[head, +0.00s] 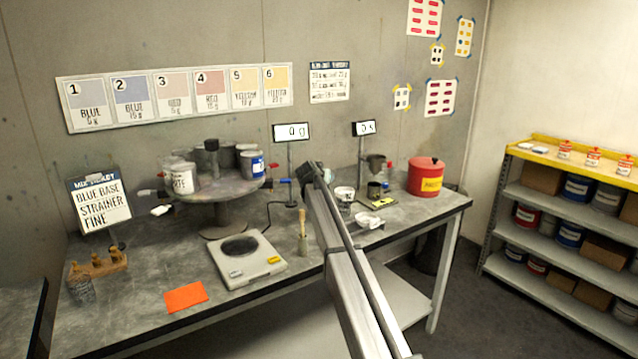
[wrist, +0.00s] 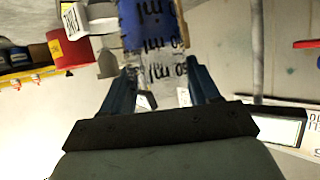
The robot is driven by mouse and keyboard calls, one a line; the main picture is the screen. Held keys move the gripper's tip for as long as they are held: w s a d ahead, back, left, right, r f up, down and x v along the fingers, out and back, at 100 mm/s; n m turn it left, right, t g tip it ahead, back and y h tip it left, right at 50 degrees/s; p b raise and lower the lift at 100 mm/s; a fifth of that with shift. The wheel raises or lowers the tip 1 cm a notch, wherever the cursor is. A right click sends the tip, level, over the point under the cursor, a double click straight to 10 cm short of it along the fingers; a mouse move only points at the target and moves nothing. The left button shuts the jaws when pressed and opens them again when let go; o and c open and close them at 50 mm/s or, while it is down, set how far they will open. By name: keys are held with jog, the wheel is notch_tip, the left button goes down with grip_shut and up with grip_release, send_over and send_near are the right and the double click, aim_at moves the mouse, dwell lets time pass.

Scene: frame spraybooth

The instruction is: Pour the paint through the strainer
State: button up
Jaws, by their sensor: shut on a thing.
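My gripper (head: 312,172) is above the bench's right part, its fingers hard to make out in the head view. In the wrist view, which is upside down, my gripper (wrist: 167,85) is shut on a clear graduated cup (wrist: 160,72) with black ml marks. Blue paint (wrist: 148,22) fills its base end, with clear wall toward the rim.
A ticket (head: 98,205) reads blue base, strainer fine. A red can (head: 426,176) stands at the bench's right end. Small cups (head: 344,194) sit near my arm. A turntable (head: 218,193) with tins and a scale (head: 247,259) are left. The front-left bench has bare areas.

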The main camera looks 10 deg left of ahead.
jog(key=shift+w+d+r+m+h, duration=0.1)
jog(key=shift+w+r+m+h, duration=0.6)
jog(key=shift+w+m+h, duration=0.15)
jog(key=shift+w+d+r+m+g+h, duration=0.15)
jog(key=shift+d+r+m+g+h, duration=0.1)
jog(key=shift+r+m+g+h, duration=0.15)
jog(key=shift+w+d+f+m+g+y, duration=0.3)
jog(key=shift+w+d+m+g+y, duration=0.2)
jog(key=shift+d+g+y, duration=0.25)
jog(key=shift+w+d+f+m+g+y, duration=0.25)
jog(key=shift+w+d+m+g+y, duration=0.1)
jog(key=shift+w+d+g+y, duration=0.35)
jog(key=shift+w+d+f+m+g+y, duration=0.3)
jog(key=shift+d+f+g+y, duration=0.1)
jog(key=shift+d+f+g, duration=0.2)
jog(key=shift+w+f+m+g+y, duration=0.1)
jog(key=shift+f+m+g+y, duration=0.4)
jog(key=shift+f+g+y, duration=0.35)
dwell(1.1)
jog(key=shift+w+d+f+m+g+y, duration=0.1)
jog(key=shift+d+f+m+g+y, duration=0.15)
jog(key=shift+g+y, duration=0.3)
jog(key=shift+w+d+f+m+g+y, duration=0.15)
jog(key=shift+f+m+g+y, duration=0.2)
jog(key=shift+y, duration=0.4)
jog(key=shift+w+d+f+m+g+y, duration=0.1)
jog(key=shift+d+f+m+g+y, duration=0.1)
jog(key=shift+g+y, duration=0.4)
dwell(0.8)
